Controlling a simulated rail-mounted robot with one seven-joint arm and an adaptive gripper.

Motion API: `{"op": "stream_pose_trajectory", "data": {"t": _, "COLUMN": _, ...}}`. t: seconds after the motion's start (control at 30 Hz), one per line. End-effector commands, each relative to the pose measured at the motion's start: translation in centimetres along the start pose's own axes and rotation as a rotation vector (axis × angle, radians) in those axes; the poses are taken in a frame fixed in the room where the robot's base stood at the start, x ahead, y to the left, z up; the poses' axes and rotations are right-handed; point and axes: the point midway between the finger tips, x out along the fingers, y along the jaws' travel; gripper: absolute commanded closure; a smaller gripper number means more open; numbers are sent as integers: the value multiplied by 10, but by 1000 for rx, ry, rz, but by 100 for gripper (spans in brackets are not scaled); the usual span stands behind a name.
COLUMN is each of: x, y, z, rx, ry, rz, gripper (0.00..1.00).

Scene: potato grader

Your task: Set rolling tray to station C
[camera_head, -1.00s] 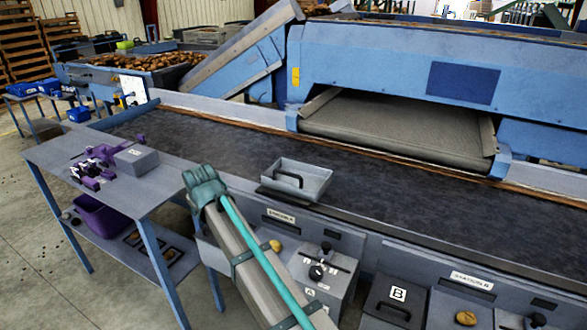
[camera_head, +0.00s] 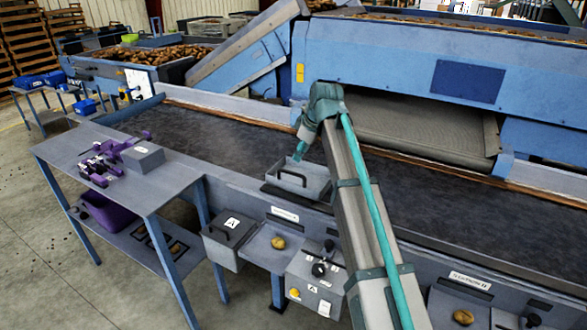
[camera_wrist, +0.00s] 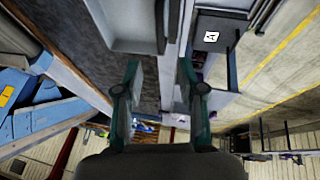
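The rolling tray (camera_head: 312,192) is a shallow grey open box with a dark handle on its near side. It sits at the near edge of the dark belt, above the Station A sign (camera_head: 285,214). In the wrist view, part of the pale tray (camera_wrist: 135,47) shows at the top, beyond my fingers. My gripper (camera_wrist: 158,75) is open, with nothing visible between its fingers. In the head view, my gripper (camera_head: 302,148) is small and partly hidden by my arm, just above the tray's far side. No Station C sign is readable.
The Station B sign (camera_head: 470,281) is farther right along the front. A table (camera_head: 150,193) with purple items is at left. The belt (camera_head: 440,200) right of my arm looks clear.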

Motion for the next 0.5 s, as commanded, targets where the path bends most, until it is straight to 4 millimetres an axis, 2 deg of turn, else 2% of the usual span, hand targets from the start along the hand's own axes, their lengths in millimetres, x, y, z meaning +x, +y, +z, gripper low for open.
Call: {"op": "stream_pose_trajectory", "data": {"t": 0.5, "x": 78, "y": -1, "z": -1, "rx": 1, "ry": -2, "rz": 0, "gripper": 61}}
